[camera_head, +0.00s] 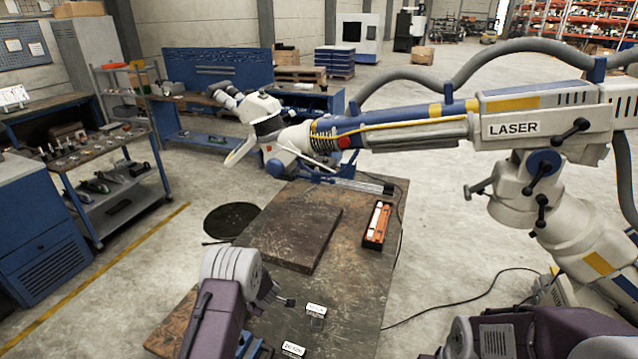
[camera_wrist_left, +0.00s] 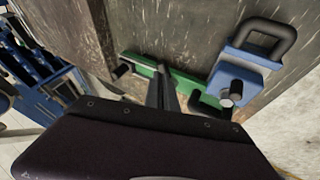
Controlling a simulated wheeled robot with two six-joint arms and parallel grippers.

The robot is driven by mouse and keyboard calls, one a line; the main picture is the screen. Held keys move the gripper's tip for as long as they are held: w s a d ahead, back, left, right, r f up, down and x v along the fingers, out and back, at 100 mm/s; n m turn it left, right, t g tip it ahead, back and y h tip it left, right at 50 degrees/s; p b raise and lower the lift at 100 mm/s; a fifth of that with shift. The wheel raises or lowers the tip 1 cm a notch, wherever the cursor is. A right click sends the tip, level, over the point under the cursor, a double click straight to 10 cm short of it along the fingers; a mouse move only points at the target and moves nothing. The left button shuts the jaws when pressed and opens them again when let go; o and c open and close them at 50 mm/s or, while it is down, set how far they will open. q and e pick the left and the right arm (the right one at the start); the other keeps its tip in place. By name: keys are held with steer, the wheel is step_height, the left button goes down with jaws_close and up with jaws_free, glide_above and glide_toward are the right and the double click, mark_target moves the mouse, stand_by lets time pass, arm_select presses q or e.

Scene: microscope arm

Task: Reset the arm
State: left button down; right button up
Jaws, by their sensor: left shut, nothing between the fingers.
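The microscope arm (camera_head: 420,125) is white and blue with a "LASER" label. It reaches from the stand at the right across the upper middle, its white and blue head (camera_head: 265,120) over the far end of the worktable. My left gripper (camera_head: 286,300) is low over the table's near part, well apart from the arm. In the left wrist view its fingers (camera_wrist_left: 163,78) are together and empty, close to a green bar (camera_wrist_left: 180,80) with black knobs. My right arm shows at the bottom right; its fingers are out of frame.
The worktable (camera_head: 345,290) holds a dark plate (camera_head: 295,232), an orange tool case (camera_head: 376,224) and small labelled blocks (camera_head: 316,310). A blue block with a black handle (camera_wrist_left: 240,68) is beside the green bar. A cable (camera_head: 450,303) lies on the floor at the right.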

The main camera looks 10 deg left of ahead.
arm_select(q)
steer(key=w+d+r+m+t+b, duration=0.1)
steer(key=w+d+r+b, duration=0.15)
steer(key=r, duration=0.25)
steer(key=w+d+r+m+t+b, duration=0.1)
steer(key=r+t+b, duration=0.15)
steer(key=r, duration=0.35)
steer(key=s+d+r+m+h+b, duration=0.3)
steer(key=s+d+m+b, duration=0.15)
steer(key=s, duration=0.35)
steer(key=s+d+f+m+g, duration=0.1)
steer(key=s+f+m+g, duration=0.2)
steer(key=s, duration=0.9)
steer(key=s+f+m+g, duration=0.4)
steer(key=s+m+g, duration=0.1)
steer(key=s, duration=0.8)
steer(key=shift+d+f+b, duration=0.25)
steer(key=shift+d+b, duration=0.15)
steer(key=shift+s, duration=0.15)
